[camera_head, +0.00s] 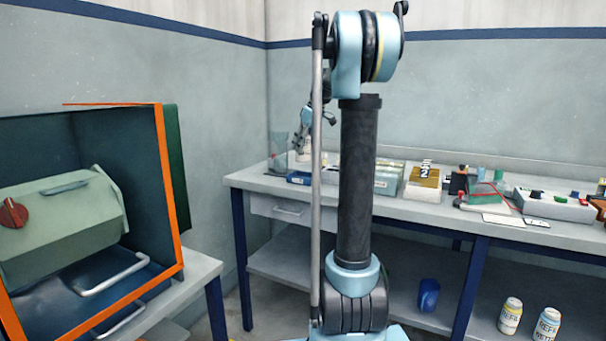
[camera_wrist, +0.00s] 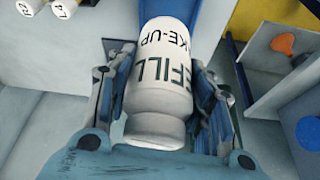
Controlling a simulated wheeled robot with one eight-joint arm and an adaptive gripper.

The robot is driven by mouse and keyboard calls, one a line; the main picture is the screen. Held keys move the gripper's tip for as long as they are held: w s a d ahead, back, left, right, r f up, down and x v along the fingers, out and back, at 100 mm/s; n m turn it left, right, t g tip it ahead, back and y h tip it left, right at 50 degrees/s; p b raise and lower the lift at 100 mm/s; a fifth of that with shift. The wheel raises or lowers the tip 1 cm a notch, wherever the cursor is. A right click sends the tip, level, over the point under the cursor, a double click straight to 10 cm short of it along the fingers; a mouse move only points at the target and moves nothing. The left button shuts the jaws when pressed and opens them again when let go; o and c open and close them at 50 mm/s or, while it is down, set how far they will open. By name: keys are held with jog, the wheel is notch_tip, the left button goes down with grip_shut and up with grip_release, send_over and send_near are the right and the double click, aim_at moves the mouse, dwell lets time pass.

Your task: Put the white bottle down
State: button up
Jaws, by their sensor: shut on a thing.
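The white bottle (camera_wrist: 160,85) has dark letters reading "REFILL" and "KE-UP" and fills the middle of the wrist view. My gripper (camera_wrist: 166,68) is shut on it, with a finger on each side of its body. A blue surface shows behind the bottle; I cannot tell whether the bottle touches it. In the head view my gripper (camera_head: 302,138) is small, above the back left of the bench and partly behind my arm. I cannot make out the held bottle clearly there.
The bench (camera_head: 262,182) carries trays, a yellow-topped box (camera_head: 425,177) and wired parts. Two labelled bottles (camera_head: 510,316) and a blue container (camera_head: 428,295) stand on its lower shelf. An orange-framed cabinet (camera_head: 170,190) stands left. An orange piece (camera_wrist: 283,44) shows at right in the wrist view.

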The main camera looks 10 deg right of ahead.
aim_at(309, 146)
jog(key=shift+s+f, duration=0.1)
jog(key=shift+f, duration=3.8)
jog(key=o, duration=1.3)
jog(key=v, duration=1.2)
jog(key=s+a+f+m+h, duration=0.1)
jog(key=s+f+m, duration=0.2)
jog(key=s+f, duration=0.7)
jog(key=s+a+f+m+h, duration=0.1)
jog(key=s+f+m, duration=0.2)
jog(key=s+f, duration=0.7)
jog(key=s+a+f+m+h, duration=0.1)
jog(key=s+f+m, duration=0.2)
jog(key=s+f, duration=0.8)
jog(key=s, duration=1)
jog(key=shift+g, duration=0.4)
